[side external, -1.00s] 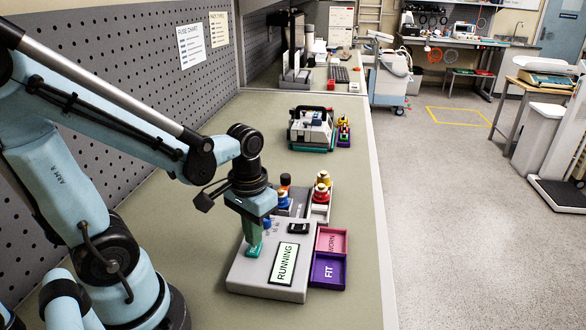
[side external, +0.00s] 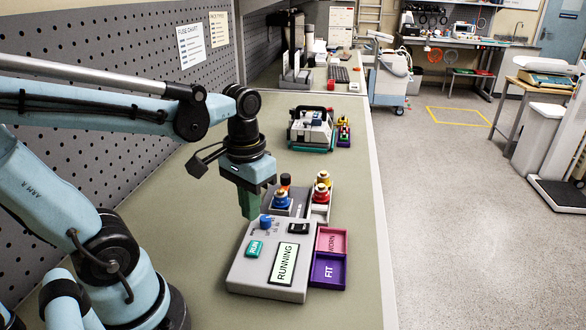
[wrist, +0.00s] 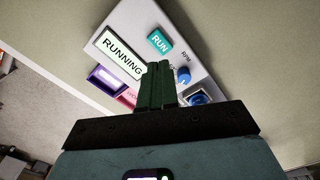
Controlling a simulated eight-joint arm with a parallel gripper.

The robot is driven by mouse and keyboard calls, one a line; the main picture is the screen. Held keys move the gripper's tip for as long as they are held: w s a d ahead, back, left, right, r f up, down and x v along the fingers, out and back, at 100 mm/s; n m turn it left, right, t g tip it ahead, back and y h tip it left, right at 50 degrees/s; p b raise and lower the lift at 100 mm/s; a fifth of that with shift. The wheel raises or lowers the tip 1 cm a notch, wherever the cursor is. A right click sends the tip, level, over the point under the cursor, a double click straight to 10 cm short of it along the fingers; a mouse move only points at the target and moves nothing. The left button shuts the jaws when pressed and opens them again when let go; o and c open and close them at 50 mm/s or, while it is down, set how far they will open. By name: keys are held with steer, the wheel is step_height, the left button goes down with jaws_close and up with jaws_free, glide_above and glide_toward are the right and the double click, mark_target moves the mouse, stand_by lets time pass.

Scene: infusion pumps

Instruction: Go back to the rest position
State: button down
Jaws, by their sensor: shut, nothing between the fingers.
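My gripper (side external: 249,204) is shut and empty, its green fingers pointing down above the back left edge of the grey pump unit. In the wrist view my gripper (wrist: 158,85) shows over the unit, its fingers together. The pump unit (side external: 246,283) lies flat on the bench with a display (side external: 285,264) reading RUNNING. Its green RUN button (side external: 255,248) is uncovered, and a blue RPM knob (side external: 265,222) sits behind it. The RUN button (wrist: 159,41) and the blue knob (wrist: 184,80) also show in the wrist view.
A pink WORN tray (side external: 332,240) and a purple FIT tray (side external: 328,270) adjoin the unit's right side. Pieces with blue (side external: 283,200), red and yellow tops stand behind it. Another device (side external: 311,128) stands farther back. A pegboard wall (side external: 120,60) runs along the left.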

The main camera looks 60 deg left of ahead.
steer(key=w+d+r+m+t, duration=0.1)
steer(key=w+d+m+t, duration=0.2)
steer(key=w+t, duration=0.2)
steer(key=shift+d+r+t, duration=0.3)
steer(key=shift+r+t, duration=0.1)
steer(key=shift+t, duration=0.7)
steer(key=c, duration=1.8)
jaws_free()
